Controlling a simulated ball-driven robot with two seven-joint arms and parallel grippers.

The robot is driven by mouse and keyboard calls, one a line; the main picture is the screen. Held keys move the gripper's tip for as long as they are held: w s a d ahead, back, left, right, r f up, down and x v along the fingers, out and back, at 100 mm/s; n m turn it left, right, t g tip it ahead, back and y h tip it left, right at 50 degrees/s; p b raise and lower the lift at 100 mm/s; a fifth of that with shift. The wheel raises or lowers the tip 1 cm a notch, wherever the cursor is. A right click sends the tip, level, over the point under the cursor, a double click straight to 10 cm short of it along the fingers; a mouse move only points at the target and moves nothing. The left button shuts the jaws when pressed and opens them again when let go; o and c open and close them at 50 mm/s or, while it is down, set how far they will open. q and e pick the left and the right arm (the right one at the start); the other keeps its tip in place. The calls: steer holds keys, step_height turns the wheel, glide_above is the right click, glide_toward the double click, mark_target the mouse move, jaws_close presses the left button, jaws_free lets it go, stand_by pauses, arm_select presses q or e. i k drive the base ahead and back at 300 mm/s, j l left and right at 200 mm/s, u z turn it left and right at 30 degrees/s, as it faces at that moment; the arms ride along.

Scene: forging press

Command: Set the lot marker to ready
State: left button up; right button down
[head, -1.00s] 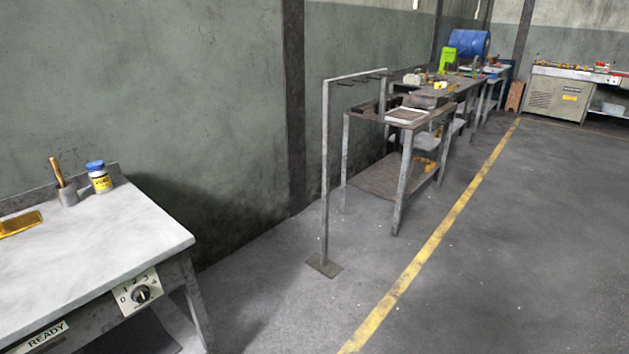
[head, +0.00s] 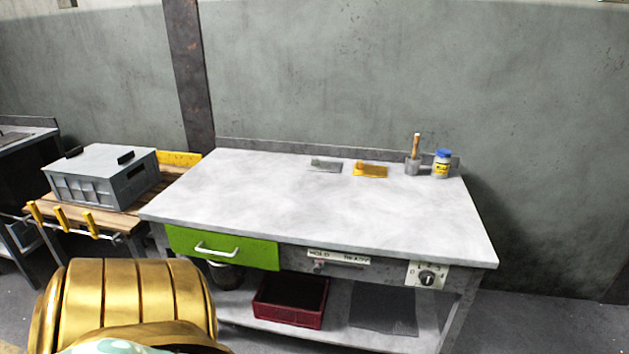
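The lot marker (head: 318,267) is a small slider on the front apron of a grey-topped workbench, in the middle of the head view. A white label strip (head: 338,257) above its slot reads HOLD at the left and READY at the right. The slider's small knob sits at the left, under HOLD. Neither of my grippers is in view. A gold part of my own body fills the lower left, well left of the marker.
The bench top (head: 310,205) is mostly clear. A green drawer (head: 222,248) is left of the marker, a numbered dial (head: 428,277) right. A red bin (head: 291,299) sits on the lower shelf.

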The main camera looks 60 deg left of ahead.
mark_target(317, 269)
steer(key=u, duration=1.9)
